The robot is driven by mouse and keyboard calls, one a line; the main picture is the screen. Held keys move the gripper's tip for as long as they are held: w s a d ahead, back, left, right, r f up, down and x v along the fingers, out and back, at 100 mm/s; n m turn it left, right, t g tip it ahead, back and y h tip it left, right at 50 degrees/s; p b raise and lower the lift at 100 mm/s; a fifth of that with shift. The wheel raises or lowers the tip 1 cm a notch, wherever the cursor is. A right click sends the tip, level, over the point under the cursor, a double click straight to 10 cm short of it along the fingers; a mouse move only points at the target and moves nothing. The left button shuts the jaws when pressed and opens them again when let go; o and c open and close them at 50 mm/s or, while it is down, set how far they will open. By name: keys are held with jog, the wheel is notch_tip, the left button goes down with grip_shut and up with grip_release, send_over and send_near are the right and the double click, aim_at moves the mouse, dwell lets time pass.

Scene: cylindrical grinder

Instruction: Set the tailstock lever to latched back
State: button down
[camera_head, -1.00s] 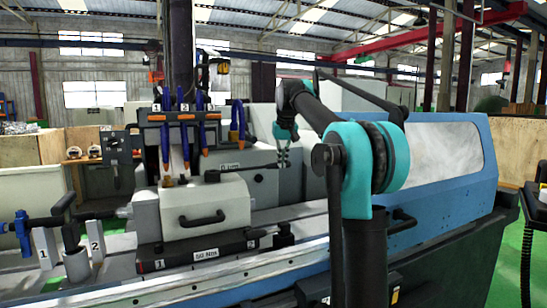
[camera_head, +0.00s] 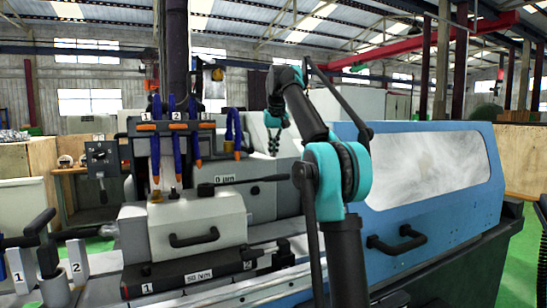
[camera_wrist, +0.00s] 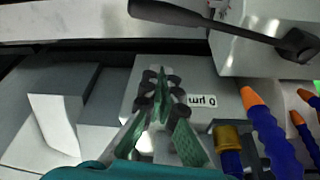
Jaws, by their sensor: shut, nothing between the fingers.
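My gripper (camera_head: 273,146) hangs above the machine bed in the head view, its fingers pointing down. In the wrist view, my gripper (camera_wrist: 161,82) is shut and empty, with a grey block behind it. A long dark lever (camera_head: 245,182) lies nearly level on the grey block, just below my gripper. It also shows in the wrist view (camera_wrist: 175,14), beyond the fingertips and apart from them. Another black-handled lever (camera_head: 40,224) stands at the far left, beside plates marked 1 and 2. No label shows which one is the tailstock lever.
Blue and orange nozzles (camera_head: 172,132) rise left of my gripper; several show close at the right of the wrist view (camera_wrist: 268,130). The blue guard with a window (camera_head: 435,165) fills the right. A white cover with a handle (camera_head: 185,225) sits in front.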

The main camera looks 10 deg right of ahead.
notch_tip(320, 180, down, 8)
jog(key=s, duration=0.1)
jog(key=shift+s, duration=0.15)
dwell(0.4)
jog(key=shift+d, duration=0.1)
